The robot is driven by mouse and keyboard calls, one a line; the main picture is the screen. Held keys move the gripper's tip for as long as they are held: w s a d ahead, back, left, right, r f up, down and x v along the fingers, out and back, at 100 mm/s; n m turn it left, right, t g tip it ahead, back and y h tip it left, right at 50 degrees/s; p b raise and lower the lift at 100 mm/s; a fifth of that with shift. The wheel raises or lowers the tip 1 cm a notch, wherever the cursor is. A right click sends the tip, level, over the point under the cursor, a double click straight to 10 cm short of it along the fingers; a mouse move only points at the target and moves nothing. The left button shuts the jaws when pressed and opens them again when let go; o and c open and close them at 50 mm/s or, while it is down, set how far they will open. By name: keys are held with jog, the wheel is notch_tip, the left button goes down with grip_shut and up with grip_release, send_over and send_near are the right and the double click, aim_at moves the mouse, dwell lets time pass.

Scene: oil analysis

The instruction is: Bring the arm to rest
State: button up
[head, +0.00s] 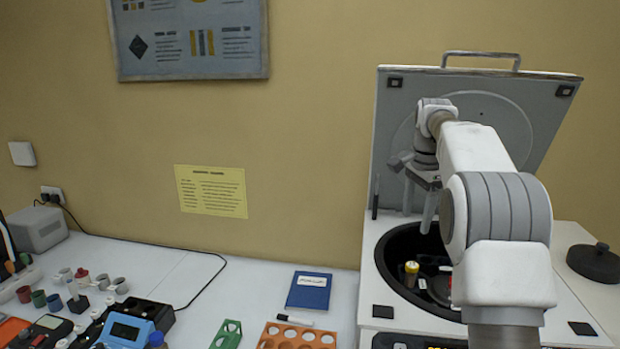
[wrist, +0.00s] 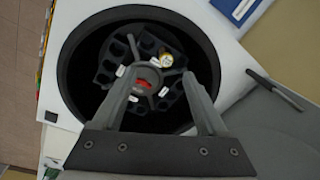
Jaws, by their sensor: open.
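My gripper (head: 419,205) is above the open centrifuge (head: 368,270), pointing down over its round bowl. In the wrist view the two fingers of my gripper (wrist: 167,95) are spread apart with nothing between them. Below them is the dark rotor (wrist: 143,78) with several slots and a red mark near its hub. A yellow-capped tube (head: 411,269) sits in the rotor, and its cap (wrist: 166,60) also shows in the wrist view. My forearm hides the right part of the bowl in the head view.
The centrifuge's raised lid (head: 545,110) stands behind my arm. A dark round lid (head: 596,262) lies at the right. A blue book (head: 309,291), an orange rack (head: 299,338) and a green rack (head: 227,334) are on the white table to the left. Several small instruments crowd the far left.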

jog(key=s+a+r+n+t+b, duration=0.1)
jog(key=s+a+r+n, duration=0.2)
jog(key=s, duration=0.6)
jog(key=s+a+r+n+t+b, duration=0.15)
jog(key=s+a+n, duration=0.25)
jog(key=s, duration=0.6)
jog(key=s+a+f+n+t+b, duration=0.1)
jog(key=s+f+n, duration=0.2)
jog(key=s+f, duration=0.3)
jog(key=s+a+f+n+t+b, duration=0.1)
jog(key=s+f+n, duration=0.3)
jog(key=s, duration=0.8)
notch_tip(320, 180, down, 3)
jog(key=shift+s+a+r+n+b, duration=0.15)
jog(key=shift+a+n+b, duration=0.25)
jog(key=shift+a, duration=0.4)
